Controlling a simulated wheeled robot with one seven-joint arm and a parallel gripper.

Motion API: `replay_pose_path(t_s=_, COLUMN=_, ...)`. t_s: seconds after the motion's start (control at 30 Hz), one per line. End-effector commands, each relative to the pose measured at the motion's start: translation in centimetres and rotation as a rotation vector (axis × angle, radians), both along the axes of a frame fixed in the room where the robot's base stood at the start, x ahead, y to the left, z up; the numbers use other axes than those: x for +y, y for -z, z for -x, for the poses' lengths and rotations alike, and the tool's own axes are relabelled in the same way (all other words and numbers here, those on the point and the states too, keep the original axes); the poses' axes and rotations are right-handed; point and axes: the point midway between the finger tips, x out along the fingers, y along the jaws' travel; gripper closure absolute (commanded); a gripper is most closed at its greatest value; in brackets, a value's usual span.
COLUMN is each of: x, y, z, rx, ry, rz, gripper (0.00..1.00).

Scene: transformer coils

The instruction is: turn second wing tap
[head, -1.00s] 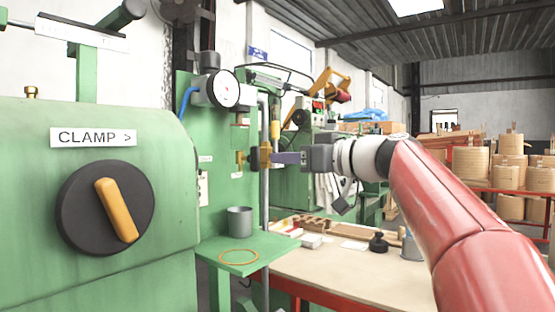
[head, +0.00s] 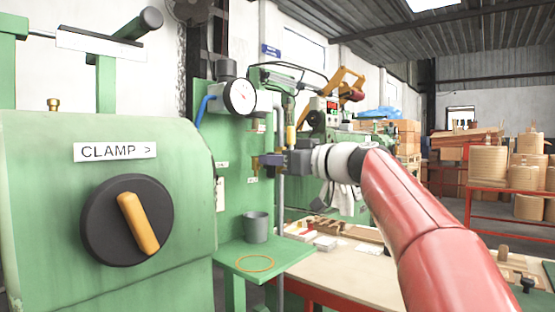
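A small brass-coloured tap (head: 255,163) sits on the face of the green panel (head: 232,185), below the dial gauge. My gripper (head: 268,160) is at the tap from the right, its fingers level with it and pointing left. The fingers overlap the tap in this view. It is too small to tell whether they are around it, touching it, or open or shut. Small white labels (head: 252,180) are near the tap. A second tap cannot be made out clearly.
A round gauge (head: 240,96) is above the tap. A grey cup (head: 255,227) and an orange ring (head: 255,263) are on a green shelf (head: 285,249) below. A green machine with a CLAMP knob (head: 127,220) fills the left. A workbench (head: 350,273) stands behind my arm.

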Motion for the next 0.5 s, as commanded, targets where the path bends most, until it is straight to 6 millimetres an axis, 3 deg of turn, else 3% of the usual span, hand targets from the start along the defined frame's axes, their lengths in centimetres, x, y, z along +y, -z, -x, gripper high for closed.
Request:
replay_pose_path(t_s=0.03, x=-0.02, y=0.00, z=0.01, rx=0.000, ry=0.000, rz=0.000, gripper=0.74)
replay_pose_path(t_s=0.23, x=-0.03, y=0.00, z=0.01, rx=0.000, ry=0.000, rz=0.000, gripper=1.00)
replay_pose_path(t_s=0.5, x=-0.07, y=0.00, z=-0.01, rx=0.009, ry=0.001, rz=-0.007, gripper=1.00)
